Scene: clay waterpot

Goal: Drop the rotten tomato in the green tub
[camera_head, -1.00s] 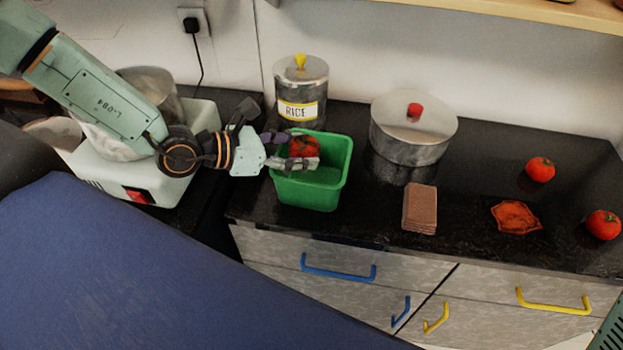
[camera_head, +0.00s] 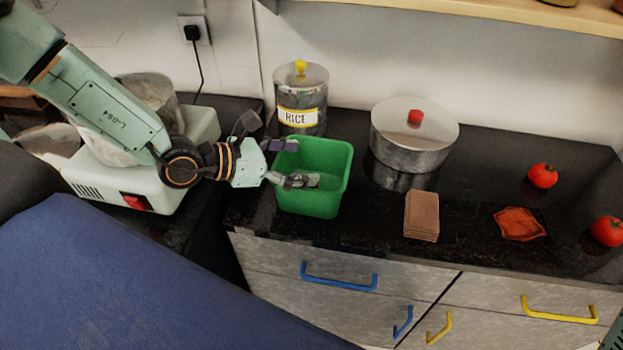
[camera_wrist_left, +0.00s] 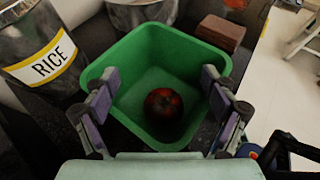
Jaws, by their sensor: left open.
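The green tub (camera_head: 322,198) stands on the black counter, and it fills the middle of the left wrist view (camera_wrist_left: 180,45). A dark red tomato with blackish patches (camera_wrist_left: 163,104) lies on the tub's floor in the left wrist view. It is hidden behind the tub wall and gripper in the head view. My left gripper (camera_head: 298,163) is open and empty at the tub's left rim, its fingers spread in the left wrist view (camera_wrist_left: 163,95). Two bright red tomatoes, one at the back (camera_head: 543,175) and one at the far right (camera_head: 607,231), sit on the counter. My right gripper does not show.
A rice canister (camera_head: 301,100) stands right behind the tub. A white appliance (camera_head: 130,190) is at the left. Handled drawers line the front.

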